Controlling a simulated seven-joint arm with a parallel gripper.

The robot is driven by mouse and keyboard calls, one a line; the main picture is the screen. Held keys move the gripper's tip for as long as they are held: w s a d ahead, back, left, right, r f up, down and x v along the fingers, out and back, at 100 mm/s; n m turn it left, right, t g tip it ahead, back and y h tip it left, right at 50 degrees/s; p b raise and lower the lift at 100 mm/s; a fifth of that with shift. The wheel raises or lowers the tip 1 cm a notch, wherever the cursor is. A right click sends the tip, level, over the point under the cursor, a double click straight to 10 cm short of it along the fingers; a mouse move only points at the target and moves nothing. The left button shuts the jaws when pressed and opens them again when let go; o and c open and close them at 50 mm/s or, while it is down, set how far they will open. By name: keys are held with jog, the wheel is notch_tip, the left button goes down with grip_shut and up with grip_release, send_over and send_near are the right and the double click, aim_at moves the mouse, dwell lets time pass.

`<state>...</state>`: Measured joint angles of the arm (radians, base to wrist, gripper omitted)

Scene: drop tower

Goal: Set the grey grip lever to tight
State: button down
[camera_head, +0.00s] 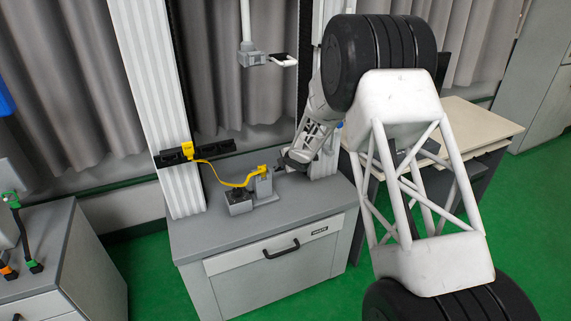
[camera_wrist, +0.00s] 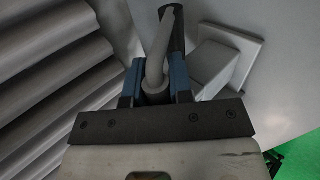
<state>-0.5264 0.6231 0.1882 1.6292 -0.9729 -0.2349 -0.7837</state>
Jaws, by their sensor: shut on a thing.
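My gripper (camera_wrist: 157,88) is shut on the grey grip lever (camera_wrist: 155,65). In the wrist view the lever is a bent grey rod between my blue-padded fingers, with a dark piece just beyond it. A grey block (camera_wrist: 214,68) on a flat plate stands to the right of my fingers. In the head view my gripper (camera_head: 288,161) is low over the back right of the grey cabinet top, right of a small grey fixture (camera_head: 263,185). The lever cannot be made out there, and its setting cannot be read.
A yellow cable (camera_head: 228,183) runs from a yellow plug on a black rail (camera_head: 213,150) to the fixture on the grey cabinet (camera_head: 210,243). A grey holder (camera_head: 251,58) hangs above. A beige-topped table (camera_head: 470,127) stands right. The cabinet top's front is clear.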

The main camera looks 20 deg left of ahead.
jog(key=shift+w, duration=0.15)
dwell(0.3)
jog(key=c, duration=1)
grip_release()
jog(key=shift+r, duration=0.1)
jog(key=shift+v, duration=3.85)
jog(key=shift+a+r, duration=0.1)
